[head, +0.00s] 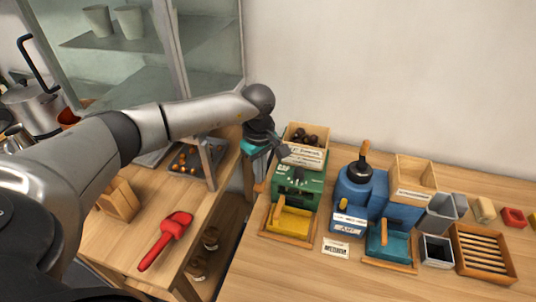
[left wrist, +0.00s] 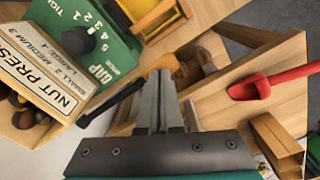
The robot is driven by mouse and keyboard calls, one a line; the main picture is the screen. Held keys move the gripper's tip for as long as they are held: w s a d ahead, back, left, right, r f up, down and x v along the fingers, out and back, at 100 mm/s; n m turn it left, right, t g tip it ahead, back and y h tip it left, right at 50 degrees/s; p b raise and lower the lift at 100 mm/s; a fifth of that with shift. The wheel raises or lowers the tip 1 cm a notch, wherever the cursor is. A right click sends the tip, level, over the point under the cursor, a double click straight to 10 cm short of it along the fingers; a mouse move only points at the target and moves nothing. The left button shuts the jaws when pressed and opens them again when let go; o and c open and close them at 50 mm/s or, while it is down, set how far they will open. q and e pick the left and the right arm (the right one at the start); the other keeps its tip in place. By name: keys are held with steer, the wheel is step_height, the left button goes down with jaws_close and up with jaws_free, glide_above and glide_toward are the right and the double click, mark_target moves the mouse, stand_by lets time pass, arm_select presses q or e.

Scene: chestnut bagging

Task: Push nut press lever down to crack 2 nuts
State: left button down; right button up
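The green nut press (head: 298,190) stands on the right-hand table, with a wooden hopper of dark nuts (head: 308,137) on top and a yellow tray (head: 290,221) in front. Its lever has a black rod and a wooden handle (head: 260,187) on the press's left side. In the left wrist view the lever (left wrist: 118,98) crosses just beyond my fingertips; I cannot tell if they touch it. My left gripper (head: 283,153) is at the press's upper left. Its fingers (left wrist: 160,78) are together with nothing visible between them. My right gripper is not in view.
A blue machine (head: 357,190) with a wooden-handled knob stands right of the press. A slatted wooden tray (head: 484,255) and small containers lie further right. A red scoop (head: 166,238) rests on the lower left table. The wall is close behind.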

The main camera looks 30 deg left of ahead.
arm_select(q)
steer(key=shift+s+f+b, duration=0.25)
steer(key=shift+f+b, duration=0.3)
steer(key=shift+f, duration=0.8)
steer(key=r+p, duration=0.1)
steer(key=r, duration=0.2)
steer(key=r+p, duration=0.2)
steer(key=r, duration=0.1)
steer(key=w+r+p, duration=0.1)
steer(key=r+p, duration=0.1)
steer(key=r, duration=0.1)
steer(key=shift+r, duration=0.25)
steer(key=shift+f+b, duration=0.95)
steer(key=shift+f, duration=0.15)
